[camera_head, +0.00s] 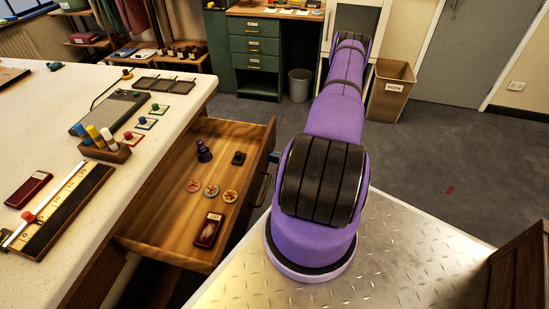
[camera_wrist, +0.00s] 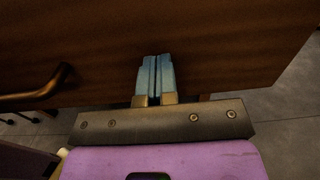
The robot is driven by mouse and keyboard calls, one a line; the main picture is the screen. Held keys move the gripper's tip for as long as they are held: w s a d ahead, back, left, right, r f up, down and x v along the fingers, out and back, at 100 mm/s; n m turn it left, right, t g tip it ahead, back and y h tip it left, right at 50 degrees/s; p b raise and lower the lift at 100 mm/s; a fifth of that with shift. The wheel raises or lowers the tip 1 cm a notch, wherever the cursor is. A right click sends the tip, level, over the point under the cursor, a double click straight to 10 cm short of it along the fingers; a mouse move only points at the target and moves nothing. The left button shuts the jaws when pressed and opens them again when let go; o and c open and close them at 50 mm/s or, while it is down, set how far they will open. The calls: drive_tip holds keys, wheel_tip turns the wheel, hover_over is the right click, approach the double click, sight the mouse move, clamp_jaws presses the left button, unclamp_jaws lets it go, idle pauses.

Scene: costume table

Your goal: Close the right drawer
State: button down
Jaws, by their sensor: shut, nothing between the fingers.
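The right drawer (camera_head: 165,200) stands open from the costume table, its wooden box pulled well out. It holds a purple stacked piece (camera_head: 204,150), a small black item (camera_head: 238,158), several round discs (camera_head: 211,190) and a dark red box (camera_head: 208,230). In the wrist view the drawer's dark wooden front (camera_wrist: 200,45) fills the upper part, with its brass handle (camera_wrist: 40,92) at the left. My gripper (camera_wrist: 154,60) is shut and empty, its blue fingertips at the drawer front, right of the handle. I cannot tell if they touch it. In the head view my arm mostly hides the gripper.
The white speckled table (camera_head: 150,195) carries a ruler board (camera_head: 62,205), a bottle rack (camera_head: 105,150) and a dark tablet (camera_head: 110,110). A green drawer cabinet (camera_head: 255,50), a grey bin (camera_head: 299,85) and a cardboard-coloured bin (camera_head: 390,92) stand behind. The grey floor at right is mostly clear.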

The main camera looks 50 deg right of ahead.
sight(196, 151)
drive_tip(key=x, duration=3.3)
drive_tip(key=shift+w+r, duration=0.15)
drive_tip(key=shift+w+a+r, duration=0.1)
drive_tip(key=shift+w+a, duration=0.05)
drive_tip(key=shift+w, duration=0.1)
drive_tip(key=shift+w+r, duration=0.1)
